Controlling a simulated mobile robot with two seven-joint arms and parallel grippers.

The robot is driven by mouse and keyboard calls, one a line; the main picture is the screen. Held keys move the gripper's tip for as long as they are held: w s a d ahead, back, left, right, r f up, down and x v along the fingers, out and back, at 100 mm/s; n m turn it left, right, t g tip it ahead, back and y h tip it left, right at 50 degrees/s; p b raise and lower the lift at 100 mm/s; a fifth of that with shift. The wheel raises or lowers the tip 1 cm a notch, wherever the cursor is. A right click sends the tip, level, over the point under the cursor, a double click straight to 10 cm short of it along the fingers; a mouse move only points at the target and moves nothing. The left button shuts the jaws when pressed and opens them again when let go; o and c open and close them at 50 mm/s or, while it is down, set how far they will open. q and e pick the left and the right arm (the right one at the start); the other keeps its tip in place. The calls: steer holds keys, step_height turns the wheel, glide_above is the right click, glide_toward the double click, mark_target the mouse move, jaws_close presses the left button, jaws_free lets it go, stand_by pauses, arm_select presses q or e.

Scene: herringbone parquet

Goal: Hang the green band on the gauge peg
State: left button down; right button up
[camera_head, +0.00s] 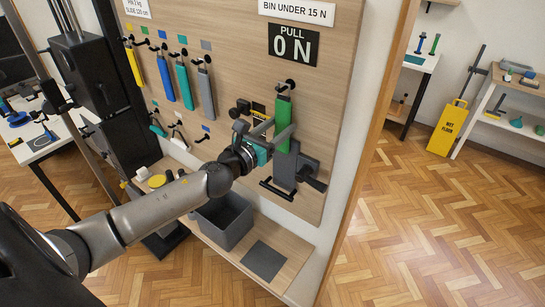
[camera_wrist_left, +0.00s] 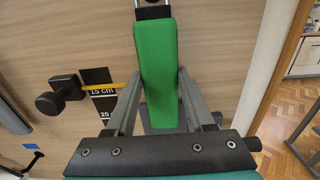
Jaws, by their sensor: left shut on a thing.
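The green band (camera_head: 283,115) is upright against the wooden board, below the black "PULL 0 N" display (camera_head: 293,45). My left gripper (camera_head: 284,125) is shut on the green band. In the left wrist view the green band (camera_wrist_left: 158,65) stands between the two grey fingers (camera_wrist_left: 159,78). A dark fitting at the band's top meets the gauge peg (camera_head: 286,86); I cannot tell whether the band's loop is around the peg. My right gripper is not in view.
Yellow, blue, teal and grey bands (camera_head: 205,92) hang on pegs at the left. A grey bin (camera_head: 223,219) stands on the shelf below, beside a dark square (camera_head: 263,261). A black knob (camera_wrist_left: 68,87) sticks out left of the fingers.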

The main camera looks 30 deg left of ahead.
arm_select(q)
steer(key=shift+f, duration=0.2)
stand_by(0.6)
steer(key=shift+c, duration=0.9)
jaws_free()
steer(key=shift+s, duration=0.1)
steer(key=s+a+b, duration=0.1)
steer(key=s+b, duration=0.2)
steer(key=s, duration=1.2)
steer(key=shift+b, duration=0.4)
